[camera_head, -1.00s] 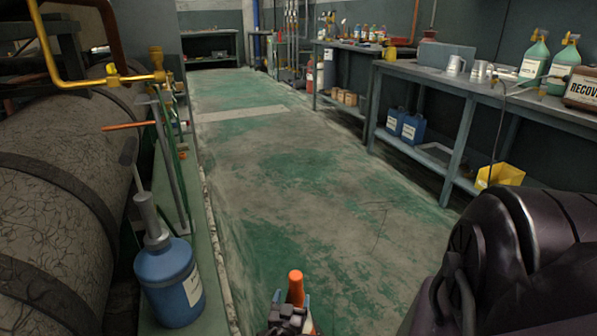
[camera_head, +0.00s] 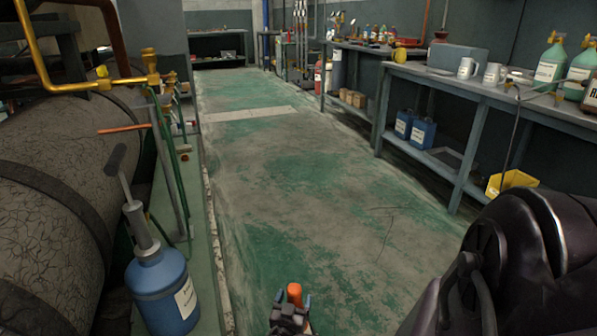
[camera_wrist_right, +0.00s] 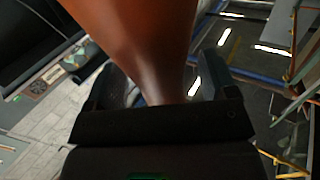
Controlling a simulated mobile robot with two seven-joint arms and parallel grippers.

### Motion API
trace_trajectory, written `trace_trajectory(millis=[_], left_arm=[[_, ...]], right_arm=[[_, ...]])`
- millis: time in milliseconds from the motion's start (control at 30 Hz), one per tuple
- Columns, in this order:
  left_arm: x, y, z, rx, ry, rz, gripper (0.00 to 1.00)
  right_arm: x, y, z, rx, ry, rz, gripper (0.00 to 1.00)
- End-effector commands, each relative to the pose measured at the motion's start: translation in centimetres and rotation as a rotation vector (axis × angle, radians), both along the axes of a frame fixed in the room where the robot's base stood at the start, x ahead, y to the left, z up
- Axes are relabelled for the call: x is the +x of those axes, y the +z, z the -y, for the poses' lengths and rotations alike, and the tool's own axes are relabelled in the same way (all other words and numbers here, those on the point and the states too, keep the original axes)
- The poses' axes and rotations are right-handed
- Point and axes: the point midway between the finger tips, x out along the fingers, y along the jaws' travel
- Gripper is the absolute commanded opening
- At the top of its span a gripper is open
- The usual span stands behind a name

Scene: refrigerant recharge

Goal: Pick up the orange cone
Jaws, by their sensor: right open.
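The orange cone (camera_head: 294,292) shows only its rounded orange top at the bottom edge of the head view. My right gripper (camera_head: 293,301) is open there, with a fingertip on either side of the cone's top. In the right wrist view the cone (camera_wrist_right: 145,45) is a dark orange body filling the top middle. It narrows downward between the two open fingers of the right gripper (camera_wrist_right: 163,84). I cannot tell whether the fingers touch it. The cone's lower part is hidden in the head view. My left gripper is not in view.
A blue bottle with a pump (camera_head: 165,293) stands on the left ledge beside a large tank (camera_head: 50,170). A workbench (camera_head: 480,92) with mugs and green bottles runs along the right, with a yellow bin (camera_head: 512,182) on its lower shelf. The green floor between (camera_head: 290,190) is clear.

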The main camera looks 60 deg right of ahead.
Motion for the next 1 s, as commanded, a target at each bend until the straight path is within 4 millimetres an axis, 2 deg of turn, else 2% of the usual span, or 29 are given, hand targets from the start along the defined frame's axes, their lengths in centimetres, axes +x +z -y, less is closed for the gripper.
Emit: trace_trajectory(millis=[300, 367, 800, 833, 1000], left_arm=[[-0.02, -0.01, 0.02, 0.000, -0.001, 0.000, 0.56], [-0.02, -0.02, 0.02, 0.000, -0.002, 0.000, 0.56], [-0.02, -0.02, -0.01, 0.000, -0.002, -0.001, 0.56], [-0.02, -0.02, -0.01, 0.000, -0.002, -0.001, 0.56], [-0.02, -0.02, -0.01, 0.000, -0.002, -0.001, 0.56]], right_arm=[[0.15, -0.02, -0.03, 0.000, 0.001, 0.000, 0.79], [0.15, -0.02, -0.03, 0.000, 0.001, 0.000, 0.71], [0.15, 0.00, -0.02, 0.000, 0.000, 0.000, 0.03], [0.15, 0.00, -0.02, 0.000, 0.000, 0.000, 0.00], [0.30, 0.19, 0.05, -0.004, 0.001, 0.004, 0.00]])
